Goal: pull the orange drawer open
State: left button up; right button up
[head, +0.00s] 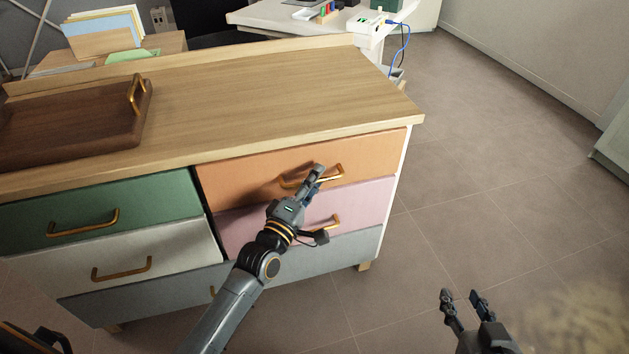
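The orange drawer (240,176) is the top right drawer of a wooden-topped cabinet in the head view. Its front looks closed, roughly in line with the pink drawer below. Its brass bar handle (336,177) is partly hidden by my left gripper (314,175). The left gripper's fingertips are at the middle of this handle, and its fingers look close together. I cannot tell whether they are closed around the bar. My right gripper (463,297) is open and empty at the lower right, over the floor and away from the cabinet.
Below is the pink drawer (376,200) with its own handle. Green (150,204) and white (180,250) drawers are to the left, with a wide grey drawer (345,251) underneath. A brown tray (60,125) stands on the cabinet top. The floor to the right is clear.

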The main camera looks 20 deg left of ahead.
pick_arm(q)
grip_shut()
jog(key=shift+s, duration=0.1)
pick_arm(e)
jog(key=shift+f, duration=0.1)
